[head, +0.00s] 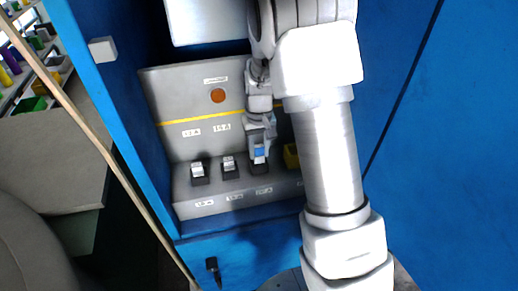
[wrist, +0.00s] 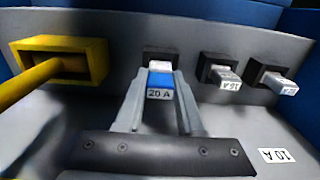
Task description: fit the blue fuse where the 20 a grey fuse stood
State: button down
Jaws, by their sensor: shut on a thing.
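The blue fuse (wrist: 160,84), labelled 20 A, is between the two fingers of my gripper (wrist: 158,100), which is shut on it. In the head view the blue fuse (head: 260,153) stands upright at the rightmost black socket (head: 260,168), above the 20 A label. In the wrist view that socket (wrist: 160,57) lies directly beyond the fuse, in line with it. I cannot tell how deep the fuse sits in it. No grey 20 A fuse is in view. My gripper (head: 259,146) partly hides the panel behind it.
Two pale fuses, 16 A (wrist: 227,77) and 10 A (wrist: 284,85), stand in the neighbouring sockets. A yellow box with a yellow bar (wrist: 70,60) is on the other side, close to my gripper. Blue cabinet walls (head: 440,170) enclose the grey panel (head: 165,110), which has an orange disc (head: 218,96).

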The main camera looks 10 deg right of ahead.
aim_at(259, 146)
jog(key=shift+f+b, duration=0.8)
jog(key=shift+f, duration=0.3)
jog(key=shift+c, duration=2.2)
grip_release()
notch_tip(259, 146, up, 18)
jog(key=shift+f, duration=0.2)
